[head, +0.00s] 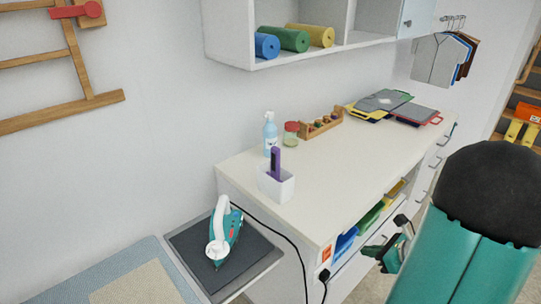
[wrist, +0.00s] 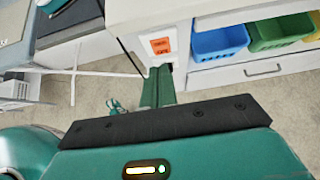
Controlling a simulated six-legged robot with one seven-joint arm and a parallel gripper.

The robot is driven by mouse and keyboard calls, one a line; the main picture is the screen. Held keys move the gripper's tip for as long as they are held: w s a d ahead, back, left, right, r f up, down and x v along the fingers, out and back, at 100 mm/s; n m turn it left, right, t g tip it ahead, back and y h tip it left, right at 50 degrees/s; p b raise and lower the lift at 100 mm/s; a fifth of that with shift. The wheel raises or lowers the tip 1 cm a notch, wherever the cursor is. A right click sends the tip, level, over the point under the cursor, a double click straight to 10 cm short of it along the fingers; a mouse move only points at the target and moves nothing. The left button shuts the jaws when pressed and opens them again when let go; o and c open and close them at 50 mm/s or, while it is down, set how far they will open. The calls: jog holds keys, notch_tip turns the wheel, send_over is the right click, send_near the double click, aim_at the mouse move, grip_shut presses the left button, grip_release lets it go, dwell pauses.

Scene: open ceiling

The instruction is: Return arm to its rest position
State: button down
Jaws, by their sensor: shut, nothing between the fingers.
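My arm shows as a large teal link with a black rounded cap at the right of the head view. My gripper (head: 376,252) is beside the front of the white counter (head: 375,160), low at its near end. In the wrist view my gripper (wrist: 158,72) shows as two green fingers side by side, shut with nothing between them. I cannot tell whether the fingertips touch the counter.
An iron (head: 225,232) stands on a dark pad left of the counter, its cord hanging near my gripper. Blue (wrist: 219,42) and green (wrist: 270,33) bins sit in the counter's open shelf. A wall cabinet (head: 228,35) hangs above.

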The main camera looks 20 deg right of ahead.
jog(key=w+a+r+n+g+y, duration=0.1)
jog(key=a+r+n+g, duration=0.1)
jog(key=a+r+n, duration=0.45)
jog(key=w+a+r+n+g+y, duration=0.1)
jog(key=w+a+r+n+g, duration=0.15)
jog(key=a+n, duration=0.65)
jog(key=s+a+r+n+h, duration=0.2)
jog(key=s+a+r+n, duration=0.2)
jog(key=a+n, duration=0.3)
jog(key=s+a+r+n+h, duration=0.3)
jog(key=a+r+n, duration=0.3)
jog(key=n, duration=0.3)
jog(key=shift+s+a, duration=0.45)
jog(key=shift+a, duration=0.4)
jog(key=shift+n+t, duration=0.25)
